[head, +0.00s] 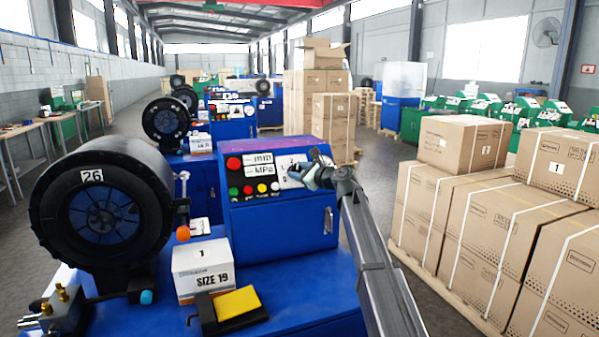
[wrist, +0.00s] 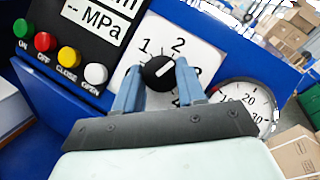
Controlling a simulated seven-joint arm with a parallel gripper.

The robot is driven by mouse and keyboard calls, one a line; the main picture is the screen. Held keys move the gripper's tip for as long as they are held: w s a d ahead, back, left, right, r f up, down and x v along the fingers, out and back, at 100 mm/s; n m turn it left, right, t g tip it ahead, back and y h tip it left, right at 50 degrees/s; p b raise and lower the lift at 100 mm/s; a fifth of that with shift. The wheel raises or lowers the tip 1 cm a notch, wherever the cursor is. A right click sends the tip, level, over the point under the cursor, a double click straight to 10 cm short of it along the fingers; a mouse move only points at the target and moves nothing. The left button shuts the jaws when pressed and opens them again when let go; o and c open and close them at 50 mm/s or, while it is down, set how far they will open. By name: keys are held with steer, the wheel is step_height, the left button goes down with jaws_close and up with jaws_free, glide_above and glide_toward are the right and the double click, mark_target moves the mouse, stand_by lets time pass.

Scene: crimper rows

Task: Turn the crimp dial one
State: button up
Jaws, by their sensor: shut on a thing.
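The crimp dial is a black round knob (wrist: 158,73) on a white number plate (wrist: 150,40) in the wrist view. The numerals 1 and 2 show above the knob, and 3 and 4 are partly hidden by a finger. A white mark on the knob slants up and right, roughly between 2 and 3. My gripper (wrist: 159,68) is shut on the knob, one blue-grey finger on each side. In the head view my gripper (head: 318,176) reaches the right part of the control panel (head: 236,177) and hides the knob.
A pressure gauge (wrist: 245,103) sits right of the dial. Coloured buttons (wrist: 68,57) and a readout lie left. The black crimper head (head: 100,212), a SIZE 19 box (head: 203,275) and a yellow pad (head: 237,302) are on the blue bench. Stacked cartons (head: 480,220) stand right.

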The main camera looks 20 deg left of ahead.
steer(key=shift+s+m+t, duration=0.1)
steer(key=shift+m+t, duration=0.5)
steer(key=shift+m, duration=0.5)
steer(key=o, duration=1.1)
steer(key=shift+c, duration=0.2)
steer(key=v, duration=1.3)
steer(key=shift+s+d, duration=0.25)
steer(key=shift+s, duration=0.05)
